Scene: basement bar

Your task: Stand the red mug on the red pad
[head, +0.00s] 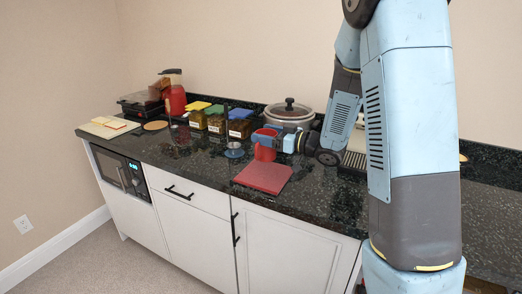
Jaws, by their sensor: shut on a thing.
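The red mug (265,152) is at the back edge of the red pad, on the dark counter in the head view. The red pad (263,179) lies flat near the counter's front edge, its surface bare in front of the mug. My gripper (268,138) reaches in from the right and is shut on the red mug. The mug looks upright. The fingers cover part of it, and I cannot tell whether its base touches the pad or the counter or hangs just above.
A blue-grey stand (234,150) is close left of the mug. Several jars with coloured lids (238,114) and a lidded pot (289,113) stand behind. Counter (205,155) left of the pad is clear.

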